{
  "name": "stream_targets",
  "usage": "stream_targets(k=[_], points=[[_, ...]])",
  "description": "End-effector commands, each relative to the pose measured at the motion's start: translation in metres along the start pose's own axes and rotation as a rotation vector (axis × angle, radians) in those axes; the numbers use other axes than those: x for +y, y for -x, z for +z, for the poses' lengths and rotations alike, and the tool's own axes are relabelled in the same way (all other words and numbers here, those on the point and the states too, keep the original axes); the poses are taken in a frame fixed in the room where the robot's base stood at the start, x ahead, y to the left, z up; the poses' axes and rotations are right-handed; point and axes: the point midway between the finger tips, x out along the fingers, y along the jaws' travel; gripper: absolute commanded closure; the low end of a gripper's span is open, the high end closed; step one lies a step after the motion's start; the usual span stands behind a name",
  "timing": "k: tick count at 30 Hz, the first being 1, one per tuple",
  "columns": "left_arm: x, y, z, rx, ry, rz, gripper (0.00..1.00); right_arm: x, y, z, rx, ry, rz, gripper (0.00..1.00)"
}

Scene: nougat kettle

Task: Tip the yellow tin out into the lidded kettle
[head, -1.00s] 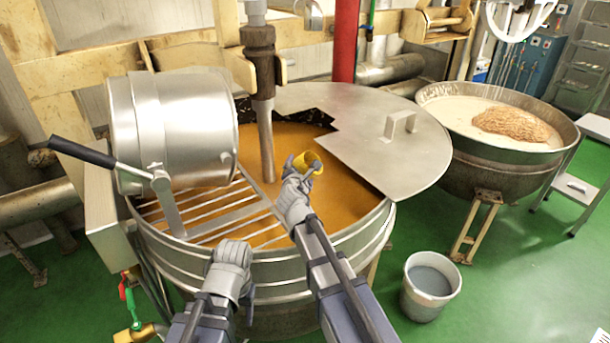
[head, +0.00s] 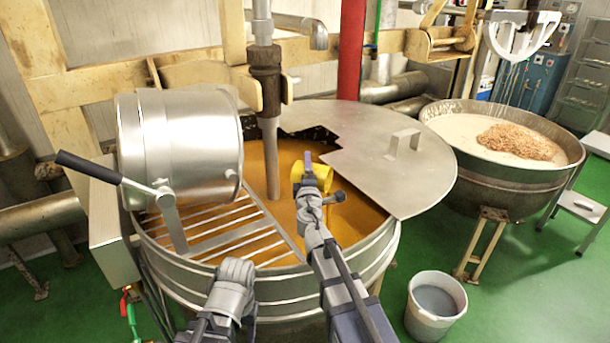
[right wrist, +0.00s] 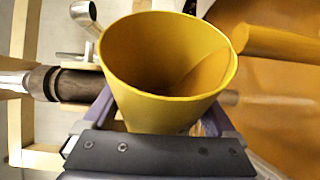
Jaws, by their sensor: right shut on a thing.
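My right gripper (head: 322,181) is shut on the yellow tin (head: 299,174) and holds it above the orange contents of the kettle (head: 185,278), left of the half lid (head: 385,175). In the right wrist view the tin (right wrist: 160,110) is tilted, its open mouth facing the camera. Orange stuff (right wrist: 205,76) lies inside against one wall. A thick orange stream (right wrist: 280,43) runs from the rim. The gripper's fingers (right wrist: 157,118) flank the tin. My left gripper (head: 235,275) is near the kettle's front wall; its fingers cannot be made out.
A steel drum (head: 180,140) with a black-handled lever stands over the kettle's left side, above a bar grate (head: 225,232). A vertical shaft (head: 271,150) drops into the kettle behind the tin. A second bowl (head: 500,185) and a bucket (head: 435,310) are to the right.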

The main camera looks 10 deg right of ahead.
Motion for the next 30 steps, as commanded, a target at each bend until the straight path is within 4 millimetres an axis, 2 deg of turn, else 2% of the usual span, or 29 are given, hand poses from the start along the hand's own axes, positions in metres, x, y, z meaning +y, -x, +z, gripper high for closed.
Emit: stream_targets(k=[30], points=[[0.000,-0.004,0.000,0.000,0.000,0.000,0.45,0.045,0.011,0.028,-0.001,-0.583,0.241,0.98]])
